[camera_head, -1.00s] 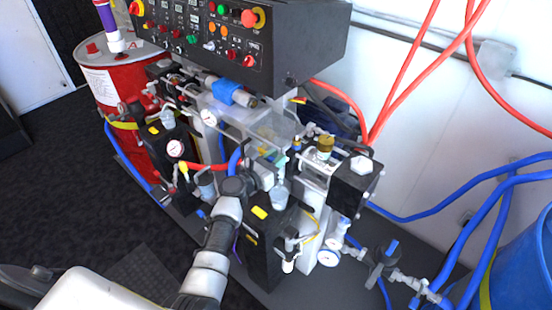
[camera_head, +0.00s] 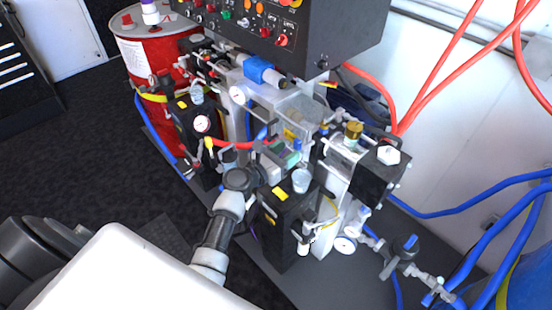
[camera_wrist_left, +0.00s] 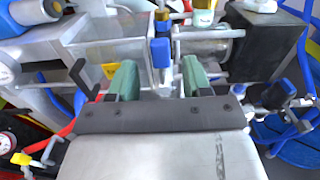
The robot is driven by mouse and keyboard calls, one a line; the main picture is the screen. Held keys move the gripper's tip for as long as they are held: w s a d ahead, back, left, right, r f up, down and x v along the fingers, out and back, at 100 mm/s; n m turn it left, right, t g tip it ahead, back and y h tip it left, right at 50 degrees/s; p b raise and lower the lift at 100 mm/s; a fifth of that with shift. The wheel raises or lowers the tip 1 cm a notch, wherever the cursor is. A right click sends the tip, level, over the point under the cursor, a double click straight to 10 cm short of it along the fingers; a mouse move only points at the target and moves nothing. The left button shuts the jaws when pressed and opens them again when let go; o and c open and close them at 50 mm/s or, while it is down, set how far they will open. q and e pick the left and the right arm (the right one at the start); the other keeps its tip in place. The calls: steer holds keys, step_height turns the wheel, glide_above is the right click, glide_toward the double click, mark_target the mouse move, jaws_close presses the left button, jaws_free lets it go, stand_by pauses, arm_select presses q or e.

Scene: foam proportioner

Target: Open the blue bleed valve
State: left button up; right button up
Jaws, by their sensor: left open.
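A small blue valve handle (camera_wrist_left: 161,53), which appears to be the bleed valve, stands upright in the left wrist view. It sits beyond and between the two green fingertips of my left gripper (camera_wrist_left: 158,78). The fingers are open and I see nothing held between them. In the head view my left gripper (camera_head: 286,160) is over the middle of the foam machine, beside its clear tank, and the handle is hard to make out there. My right gripper is not in view.
A second blue-handled valve (camera_head: 411,242) is on piping at the lower right. A black control panel (camera_head: 300,35) overhangs the machine. A red drum (camera_head: 150,55) stands at the left and red and blue hoses run at the right. Open dark floor (camera_head: 90,150) lies at the left.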

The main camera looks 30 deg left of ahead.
arm_select(q)
steer(key=shift+v, duration=2.3)
